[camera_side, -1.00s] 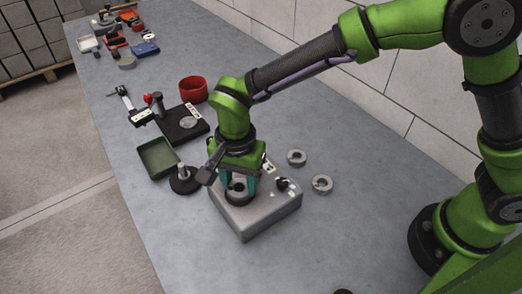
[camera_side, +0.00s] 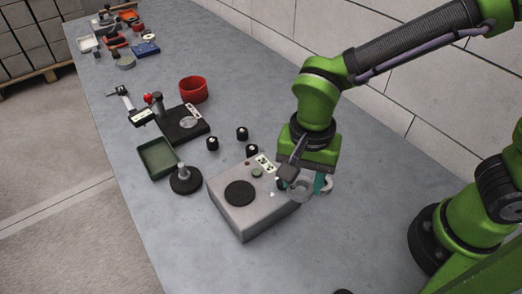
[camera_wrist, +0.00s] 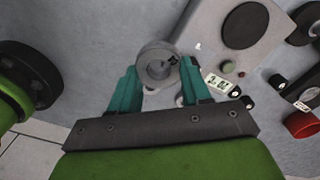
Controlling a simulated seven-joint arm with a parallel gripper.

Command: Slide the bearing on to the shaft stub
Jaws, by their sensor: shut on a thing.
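My gripper (camera_wrist: 158,85) is shut on a grey metal bearing (camera_wrist: 153,66), a thick ring between its teal fingers. In the side view my gripper (camera_side: 306,188) holds the bearing (camera_side: 300,192) off the right edge of the grey heater box, apart from the box's top. The shaft stub (camera_side: 184,171) is a grey upright post on a round black base, left of the heater box. The held bearing is well to the right of it. Another grey ring (camera_side: 325,186) shows partly behind a finger on the bench.
The grey heater box (camera_side: 230,217) with a black disc (camera_side: 240,193) lies between gripper and stub. Several small black knobs (camera_side: 212,143) stand behind it. A green tray (camera_side: 157,158), gauge stand (camera_side: 184,124) and red cup (camera_side: 193,89) stand farther back.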

